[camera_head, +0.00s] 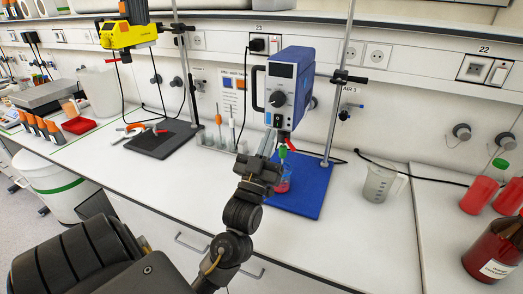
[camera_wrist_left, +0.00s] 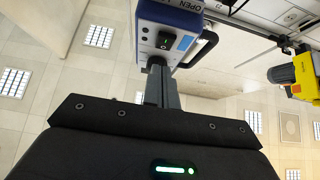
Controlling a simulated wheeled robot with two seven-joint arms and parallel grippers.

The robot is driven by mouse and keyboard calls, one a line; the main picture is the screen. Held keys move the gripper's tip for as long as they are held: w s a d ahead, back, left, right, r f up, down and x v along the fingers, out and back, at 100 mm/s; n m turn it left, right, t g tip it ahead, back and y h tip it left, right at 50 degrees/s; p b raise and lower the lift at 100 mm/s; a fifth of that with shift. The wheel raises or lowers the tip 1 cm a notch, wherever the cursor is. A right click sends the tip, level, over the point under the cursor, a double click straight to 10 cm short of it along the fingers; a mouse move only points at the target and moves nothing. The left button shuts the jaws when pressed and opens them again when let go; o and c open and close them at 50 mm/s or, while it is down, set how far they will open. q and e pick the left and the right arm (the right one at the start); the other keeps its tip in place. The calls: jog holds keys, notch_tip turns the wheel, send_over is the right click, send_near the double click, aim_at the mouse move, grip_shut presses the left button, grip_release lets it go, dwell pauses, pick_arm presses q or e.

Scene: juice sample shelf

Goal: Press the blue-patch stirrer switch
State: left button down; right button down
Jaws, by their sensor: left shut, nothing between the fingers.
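The blue overhead stirrer (camera_head: 288,66) hangs on a stand, with a white front panel and a black knob (camera_head: 277,99). Low on its panel is a small blue patch (camera_head: 268,118). In the left wrist view the blue patch (camera_wrist_left: 184,43) lies beside a black rocker switch (camera_wrist_left: 164,40). My left gripper (camera_head: 269,137) is shut and empty, its fingers pointing up just below the panel. In the left wrist view the closed fingertips (camera_wrist_left: 157,68) overlap the dark knob, apart from the switch. Contact cannot be told.
A blue stand base (camera_head: 312,190) carries a vessel of red liquid (camera_head: 283,185) beneath the stirrer. A metal rod (camera_head: 342,100) rises on the right. A clear beaker (camera_head: 380,184) stands right of the base. A yellow device (camera_head: 128,34) hangs at left. Bench lies free at front left.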

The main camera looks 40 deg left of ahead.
pick_arm(q)
jog(key=shift+w+a+f+p, duration=0.2)
jog(key=shift+w+a, duration=0.1)
jog(key=shift+w, duration=0.45)
jog(key=shift+w+a+f+p, duration=0.15)
jog(key=shift+w+a, duration=0.1)
jog(key=shift+w, duration=0.45)
jog(key=shift+w+f+b, duration=0.2)
jog(key=shift+f+b, duration=0.2)
jog(key=shift+b, duration=0.55)
jog(key=shift+w+a+r+t, duration=0.1)
jog(key=shift+r+t, duration=0.05)
jog(key=shift+t, duration=0.25)
jog(key=shift+r, duration=0.1)
jog(key=shift+s, duration=0.3)
jog(key=b, duration=0.4)
send_near(278, 122)
jog(key=v, duration=0.7)
